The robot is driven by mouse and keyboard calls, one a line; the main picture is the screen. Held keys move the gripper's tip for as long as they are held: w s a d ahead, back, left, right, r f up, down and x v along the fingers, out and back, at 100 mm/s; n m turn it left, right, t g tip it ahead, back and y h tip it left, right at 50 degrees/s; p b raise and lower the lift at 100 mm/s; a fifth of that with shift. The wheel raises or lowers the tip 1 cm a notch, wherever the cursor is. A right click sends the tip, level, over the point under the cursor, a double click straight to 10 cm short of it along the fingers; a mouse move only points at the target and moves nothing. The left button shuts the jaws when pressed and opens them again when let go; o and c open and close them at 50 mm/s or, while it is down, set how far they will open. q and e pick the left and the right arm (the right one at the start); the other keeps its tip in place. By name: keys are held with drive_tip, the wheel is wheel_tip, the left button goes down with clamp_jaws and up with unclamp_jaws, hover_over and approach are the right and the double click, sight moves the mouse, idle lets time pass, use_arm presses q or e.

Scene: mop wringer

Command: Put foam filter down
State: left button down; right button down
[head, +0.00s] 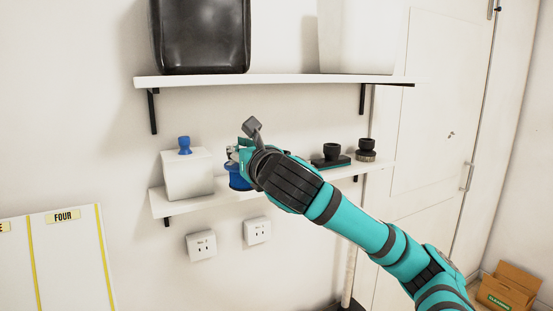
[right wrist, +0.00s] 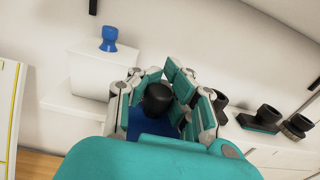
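The foam filter, which I take to be the blue piece (head: 238,178) with a black knob, is at the lower shelf, right of a white box. In the right wrist view its black knob (right wrist: 157,98) sits between my fingers, with blue (right wrist: 139,124) below. My right gripper (head: 236,154) has a finger close on each side of the knob and looks shut on it. In the head view my wrist hides part of the filter, so I cannot tell whether its base touches the shelf (head: 215,200). My left gripper is not in view.
The white box (head: 188,176) carries a small blue piece (head: 184,145). Right of my gripper stand a dark block with a black knob (head: 331,152) and a round brush (head: 366,151). The upper shelf (head: 280,79) overhead holds a black bin (head: 201,35) and a white bin (head: 360,38).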

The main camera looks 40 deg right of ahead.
drive_tip(key=w+d+f+p, duration=0.1)
drive_tip(key=w+d, duration=0.2)
drive_tip(key=w, duration=0.1)
drive_tip(key=w+d+f+p, duration=0.2)
drive_tip(key=w+d, duration=0.1)
drive_tip(key=w, duration=0.1)
drive_tip(key=w+d+f+p, duration=0.1)
drive_tip(key=w+d+p, duration=0.1)
drive_tip(key=w+d, duration=0.1)
drive_tip(key=shift+w+f, duration=0.25)
drive_tip(key=shift+w, duration=0.55)
drive_tip(key=shift+f, duration=0.3)
drive_tip(key=c, duration=2)
unclamp_jaws()
drive_tip(key=shift+f, duration=0.15)
drive_tip(key=o, duration=0.6)
drive_tip(key=shift+s, duration=0.15)
